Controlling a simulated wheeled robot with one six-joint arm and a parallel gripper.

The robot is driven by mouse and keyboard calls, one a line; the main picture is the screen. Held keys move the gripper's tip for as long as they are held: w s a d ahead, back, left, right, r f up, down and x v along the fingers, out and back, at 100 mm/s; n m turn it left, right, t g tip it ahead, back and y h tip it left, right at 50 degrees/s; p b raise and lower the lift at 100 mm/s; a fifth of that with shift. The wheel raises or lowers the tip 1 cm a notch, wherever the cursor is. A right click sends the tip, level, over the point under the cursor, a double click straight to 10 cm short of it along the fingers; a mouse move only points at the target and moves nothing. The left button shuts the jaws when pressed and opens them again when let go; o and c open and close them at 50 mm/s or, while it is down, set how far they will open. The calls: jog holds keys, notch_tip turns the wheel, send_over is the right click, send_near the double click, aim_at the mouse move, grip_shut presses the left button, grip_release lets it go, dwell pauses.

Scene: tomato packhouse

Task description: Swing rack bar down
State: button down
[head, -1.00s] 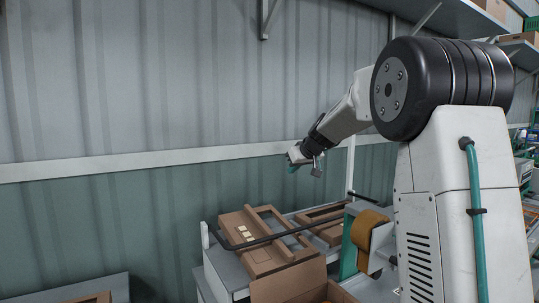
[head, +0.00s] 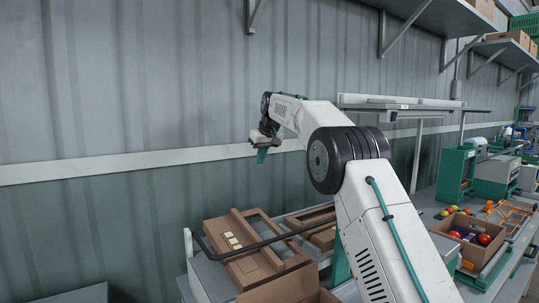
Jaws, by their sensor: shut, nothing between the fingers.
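The rack bar (head: 268,242) is a thin dark rod with a bent left end. It runs slantwise across brown cardboard pieces (head: 277,264) on a grey rack (head: 208,279), below and in front of the wall. The bar's right end is hidden behind my arm. My gripper (head: 262,155), with teal fingertips pointing down, is high above the bar and apart from it. It is shut and empty.
A bench on the right carries an open box (head: 477,238) with red fruit, loose tomatoes and green-grey machines (head: 456,175). Wall shelves (head: 433,16) hang at upper right. The space between gripper and rack is clear.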

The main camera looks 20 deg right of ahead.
jog(key=shift+w+r, duration=0.4)
jog(key=shift+w, duration=0.35)
jog(key=s+f+m+g, duration=0.1)
jog(key=s+f+g, duration=0.1)
jog(key=s+f, duration=0.4)
jog(key=s+a+f, duration=0.2)
jog(key=s, duration=1.7)
jog(key=s+a+f+m+g, duration=0.1)
jog(key=s+f, duration=0.2)
jog(key=s, duration=1.7)
jog(key=s+a+f+h, duration=0.1)
jog(key=s+a+f, duration=0.1)
jog(key=s, duration=1.7)
jog(key=shift+s+a+f+g, duration=0.25)
jog(key=shift+a+g, duration=0.05)
